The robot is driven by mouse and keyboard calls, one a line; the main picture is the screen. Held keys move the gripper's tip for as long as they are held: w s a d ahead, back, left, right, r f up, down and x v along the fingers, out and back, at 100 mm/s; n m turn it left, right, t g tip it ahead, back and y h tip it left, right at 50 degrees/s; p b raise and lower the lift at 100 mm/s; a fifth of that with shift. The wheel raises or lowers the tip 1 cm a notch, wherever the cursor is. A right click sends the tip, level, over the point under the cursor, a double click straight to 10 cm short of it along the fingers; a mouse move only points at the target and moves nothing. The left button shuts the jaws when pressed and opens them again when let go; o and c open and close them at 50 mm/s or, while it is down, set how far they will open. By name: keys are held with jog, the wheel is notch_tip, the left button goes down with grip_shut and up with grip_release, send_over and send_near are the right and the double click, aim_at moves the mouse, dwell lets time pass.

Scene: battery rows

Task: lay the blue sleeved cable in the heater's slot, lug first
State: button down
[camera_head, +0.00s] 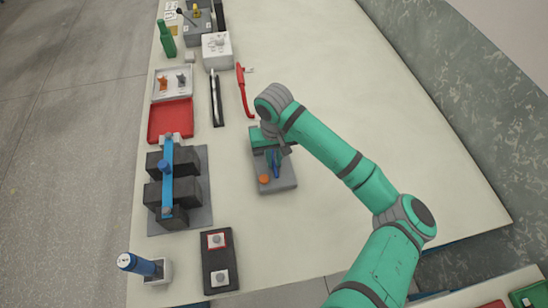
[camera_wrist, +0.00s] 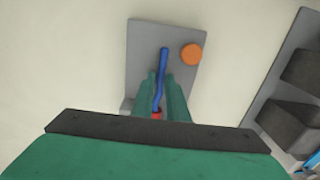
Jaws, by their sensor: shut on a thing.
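The blue sleeved cable (camera_head: 276,164) is between the fingers of my gripper (camera_head: 271,153). In the wrist view the cable (camera_wrist: 163,62) runs lengthwise out past the fingertips (camera_wrist: 162,88), with a red part (camera_wrist: 157,115) near its inner end. My gripper is shut on it. A grey block (camera_head: 284,184) with an orange round knob (camera_head: 264,180) lies under the cable. It also shows in the wrist view (camera_wrist: 142,45), and it may be the heater. I cannot tell whether the cable touches it. The slot and the lug are not clearly visible.
A dark fixture with a blue bar (camera_head: 168,180) stands on a grey plate to the left. A black box with two buttons (camera_head: 206,270) is in front. A red tray (camera_head: 170,121) and a red-handled tool (camera_head: 242,88) lie further back. The table's right side is clear.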

jog(key=c, duration=1.7)
grip_release()
jog(key=shift+o, duration=0.2)
jog(key=shift+r, duration=0.15)
notch_tip(320, 180, up, 11)
jog(key=shift+f, duration=0.2)
